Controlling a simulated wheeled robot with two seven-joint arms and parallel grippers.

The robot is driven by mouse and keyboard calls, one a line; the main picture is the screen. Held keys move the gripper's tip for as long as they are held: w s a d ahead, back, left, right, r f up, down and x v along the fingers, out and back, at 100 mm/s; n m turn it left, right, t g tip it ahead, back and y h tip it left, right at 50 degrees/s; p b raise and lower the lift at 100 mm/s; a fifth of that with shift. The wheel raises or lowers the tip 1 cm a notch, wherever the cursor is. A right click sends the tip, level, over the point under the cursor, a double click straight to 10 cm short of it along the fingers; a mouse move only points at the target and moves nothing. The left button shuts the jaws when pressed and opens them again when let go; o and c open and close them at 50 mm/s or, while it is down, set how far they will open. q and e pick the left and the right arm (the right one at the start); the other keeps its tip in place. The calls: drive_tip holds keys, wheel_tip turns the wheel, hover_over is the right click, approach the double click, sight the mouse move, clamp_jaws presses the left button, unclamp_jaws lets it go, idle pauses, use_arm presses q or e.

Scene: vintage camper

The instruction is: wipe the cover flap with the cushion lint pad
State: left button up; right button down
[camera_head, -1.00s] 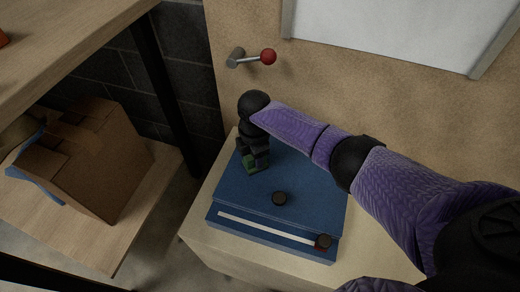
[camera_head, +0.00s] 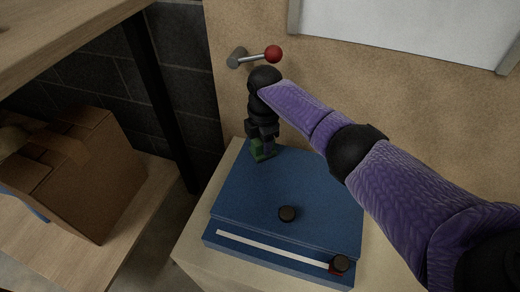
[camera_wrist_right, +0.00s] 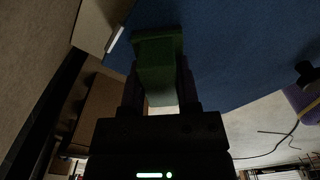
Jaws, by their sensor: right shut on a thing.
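The cover flap (camera_head: 325,190) appears to be the blue top panel of a flat blue case on a light cabinet. The cushion lint pad (camera_head: 257,156) is a small green block at the flap's far left part. My right gripper (camera_head: 262,140) points down and is shut on the pad. In the right wrist view, the green pad (camera_wrist_right: 160,68) sits between the fingers, with the blue surface (camera_wrist_right: 235,50) beyond it. The pad looks at or very near the flap; contact is not clear. My left gripper is out of view.
A red-ended lever (camera_head: 273,54) sticks out of the wall behind my gripper. A cardboard box (camera_head: 85,180) is on a shelf at left.

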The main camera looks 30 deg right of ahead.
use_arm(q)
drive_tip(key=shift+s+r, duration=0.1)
use_arm(e)
drive_tip(key=shift+d, duration=0.1)
drive_tip(key=shift+r, duration=0.2)
wheel_tip(320, 180, up, 6)
drive_tip(key=p, duration=0.4)
drive_tip(key=shift+f, duration=0.15)
drive_tip(key=shift+r+p, duration=1)
drive_tip(key=shift+r, duration=0.55)
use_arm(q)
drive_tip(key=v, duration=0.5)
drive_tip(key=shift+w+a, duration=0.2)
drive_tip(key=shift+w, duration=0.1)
use_arm(e)
drive_tip(key=shift+f, duration=0.15)
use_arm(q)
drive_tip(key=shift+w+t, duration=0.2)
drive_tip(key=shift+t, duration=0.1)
